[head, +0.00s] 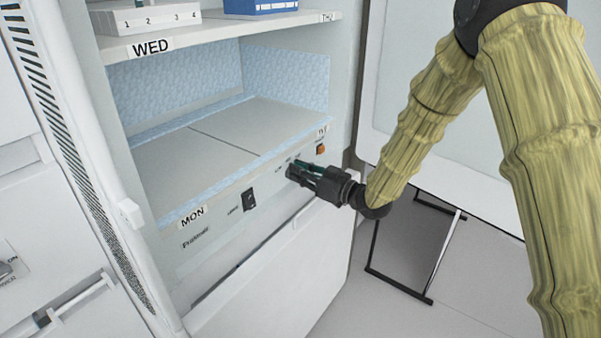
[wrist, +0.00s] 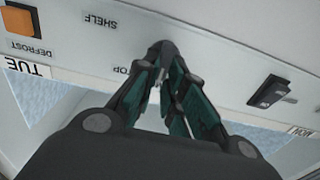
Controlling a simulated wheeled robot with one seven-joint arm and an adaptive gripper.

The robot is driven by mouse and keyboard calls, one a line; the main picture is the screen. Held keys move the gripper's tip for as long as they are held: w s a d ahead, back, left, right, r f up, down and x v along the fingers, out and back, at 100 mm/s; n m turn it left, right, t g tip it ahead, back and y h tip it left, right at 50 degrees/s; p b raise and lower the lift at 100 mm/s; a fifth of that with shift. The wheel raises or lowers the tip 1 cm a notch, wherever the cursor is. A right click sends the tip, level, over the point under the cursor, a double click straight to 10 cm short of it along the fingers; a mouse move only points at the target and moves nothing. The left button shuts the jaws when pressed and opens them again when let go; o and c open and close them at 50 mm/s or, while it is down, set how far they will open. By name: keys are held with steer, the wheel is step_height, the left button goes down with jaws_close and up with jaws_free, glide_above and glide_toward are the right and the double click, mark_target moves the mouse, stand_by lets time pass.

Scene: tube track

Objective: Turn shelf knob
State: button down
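My gripper (head: 295,170) reaches from the right to the control strip on the front edge of the MON–TUE shelf. In the wrist view its two dark fingers with green inner faces (wrist: 164,58) come together at a small dark knob (wrist: 164,46) on the white panel, below and right of the upside-down SHELF label (wrist: 101,19). The fingertips close about the knob and hide most of it. Its pointer mark does not show. In the head view the gripper covers the knob.
An orange DEFROST switch (head: 320,149) and a black rocker switch (head: 249,199) flank the gripper on the strip. The shelf (head: 190,150) above is empty. A WED shelf (head: 220,33) with boxes is higher. The open door (head: 450,90) is at right, behind my arm.

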steer(key=shift+n, duration=0.3)
steer(key=shift+s+a+f+n+b, duration=0.15)
steer(key=shift+n+b, duration=0.65)
steer(key=shift+n, duration=0.55)
steer(key=shift+s+a+f+n+b, duration=0.15)
steer(key=shift+n+b, duration=0.65)
steer(key=shift+n, duration=0.6)
steer(key=shift+s+n+b, duration=0.15)
steer(key=shift+n+b, duration=0.65)
steer(key=shift+n, duration=0.55)
steer(key=c, duration=1.5)
jaws_free()
steer(key=shift+d, duration=0.1)
steer(key=v, duration=1.2)
